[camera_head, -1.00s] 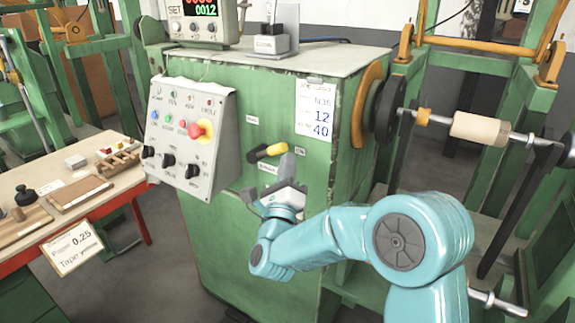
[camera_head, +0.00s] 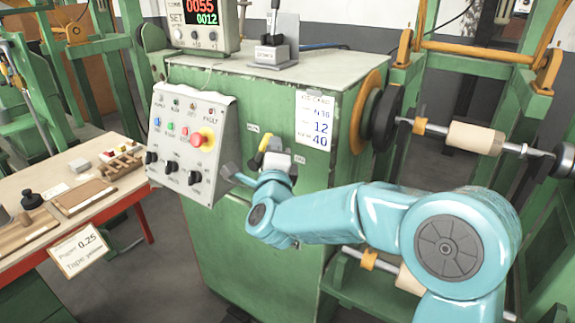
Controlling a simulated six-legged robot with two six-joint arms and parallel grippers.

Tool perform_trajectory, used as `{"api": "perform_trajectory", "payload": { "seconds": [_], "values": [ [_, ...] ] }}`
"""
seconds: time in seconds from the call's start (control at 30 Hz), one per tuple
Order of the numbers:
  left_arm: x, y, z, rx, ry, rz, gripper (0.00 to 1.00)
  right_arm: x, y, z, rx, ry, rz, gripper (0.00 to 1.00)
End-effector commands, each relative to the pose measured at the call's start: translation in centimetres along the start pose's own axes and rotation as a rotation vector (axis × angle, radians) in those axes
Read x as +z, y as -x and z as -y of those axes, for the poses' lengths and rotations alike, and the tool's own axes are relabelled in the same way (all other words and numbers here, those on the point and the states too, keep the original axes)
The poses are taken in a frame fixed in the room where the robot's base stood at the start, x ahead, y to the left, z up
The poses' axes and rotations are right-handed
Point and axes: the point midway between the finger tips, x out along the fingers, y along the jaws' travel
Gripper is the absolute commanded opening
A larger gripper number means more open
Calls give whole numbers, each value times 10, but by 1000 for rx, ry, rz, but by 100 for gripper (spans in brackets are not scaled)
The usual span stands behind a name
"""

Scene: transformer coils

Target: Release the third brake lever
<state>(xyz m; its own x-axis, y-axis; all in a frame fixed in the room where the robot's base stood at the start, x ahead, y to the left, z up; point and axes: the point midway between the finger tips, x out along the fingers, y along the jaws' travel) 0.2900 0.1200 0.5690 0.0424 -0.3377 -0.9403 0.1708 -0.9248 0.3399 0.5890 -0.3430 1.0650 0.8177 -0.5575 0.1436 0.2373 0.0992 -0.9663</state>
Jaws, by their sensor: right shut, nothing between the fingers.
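A lever with a yellow and black handle (camera_head: 263,146) sticks out of the front of the green machine cabinet (camera_head: 335,88), right of the control panel. The handle stands at a steep slant. My right gripper (camera_head: 272,162), grey, is right at the lever, beside and just below the handle, and partly covers it. It is shut with nothing held. I cannot tell whether it touches the handle. The lever's mount is hidden behind the gripper. My left gripper is out of view.
A sloped control panel (camera_head: 192,139) with a red knob and black switches juts out close left of the gripper. A wooden-topped bench (camera_head: 60,240) stands at the left. A winding shaft with a pale coil form (camera_head: 475,138) extends at the right.

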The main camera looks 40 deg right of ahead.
Motion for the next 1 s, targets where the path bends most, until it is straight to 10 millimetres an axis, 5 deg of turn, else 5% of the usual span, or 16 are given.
{"api": "perform_trajectory", "payload": {
  "seconds": [0.1, 0.5, 1.0],
  "values": [
    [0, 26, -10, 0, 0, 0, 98, 11, -8, 15, 60, 88, -2, 0],
    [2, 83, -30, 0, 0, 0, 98, 37, -26, 21, 220, 327, -3, 0],
    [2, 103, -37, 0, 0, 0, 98, 47, -32, 15, 282, 421, -2, 0]
  ]
}}
